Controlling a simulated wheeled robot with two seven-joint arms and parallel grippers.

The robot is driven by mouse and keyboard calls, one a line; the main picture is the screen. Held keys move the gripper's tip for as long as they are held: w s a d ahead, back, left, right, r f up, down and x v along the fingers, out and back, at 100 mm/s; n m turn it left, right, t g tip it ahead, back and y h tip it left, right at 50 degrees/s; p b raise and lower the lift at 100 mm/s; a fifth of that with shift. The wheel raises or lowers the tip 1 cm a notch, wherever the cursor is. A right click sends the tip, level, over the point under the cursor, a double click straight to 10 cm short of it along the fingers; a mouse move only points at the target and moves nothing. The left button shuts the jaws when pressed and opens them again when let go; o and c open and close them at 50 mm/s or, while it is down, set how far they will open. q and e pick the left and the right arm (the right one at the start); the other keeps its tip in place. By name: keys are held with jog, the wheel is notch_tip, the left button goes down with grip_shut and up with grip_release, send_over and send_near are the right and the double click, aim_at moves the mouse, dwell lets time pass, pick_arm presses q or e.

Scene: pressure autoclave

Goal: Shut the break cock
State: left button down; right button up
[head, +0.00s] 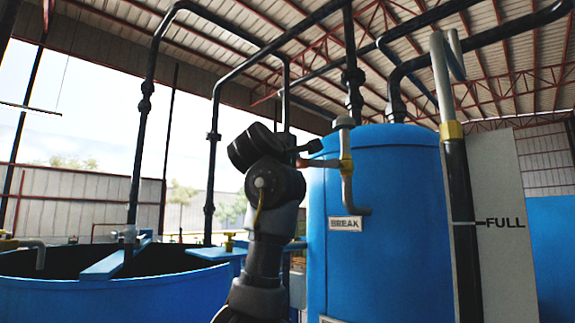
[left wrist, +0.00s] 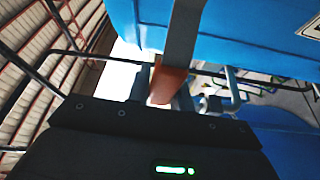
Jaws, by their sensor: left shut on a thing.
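The break cock (head: 345,166) is a brass-coloured fitting on a thin grey pipe at the front of the blue tank (head: 395,230), above a "BREAK" label (head: 346,224). My dark left arm rises from the bottom centre. In the left wrist view the orange-brown piece (left wrist: 168,84) lies at the fingers of my left gripper (left wrist: 166,100), which is shut on it. The fingertips are partly hidden there. My right gripper is not in view.
A tall sight tube (head: 462,200) beside a white "FULL" board (head: 505,250) stands to the right. A wide open blue vat (head: 120,300) is at the left. Black pipes (head: 213,110) run overhead and down behind my arm.

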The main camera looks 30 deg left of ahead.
pick_arm(q)
jog(key=shift+f+n+b, duration=0.4)
jog(key=shift+f+n, duration=0.1)
jog(key=c, duration=1.6)
grip_release()
jog(key=o, duration=0.4)
jog(key=shift+w+f, duration=0.1)
jog(key=shift+w, duration=0.1)
jog(key=shift+c, duration=0.2)
jog(key=s+d+b, duration=0.1)
jog(key=s+b, duration=0.5)
jog(key=s, duration=0.4)
jog(key=shift+s+b, duration=0.3)
jog(key=shift+s, duration=0.1)
jog(key=shift+g, duration=0.3)
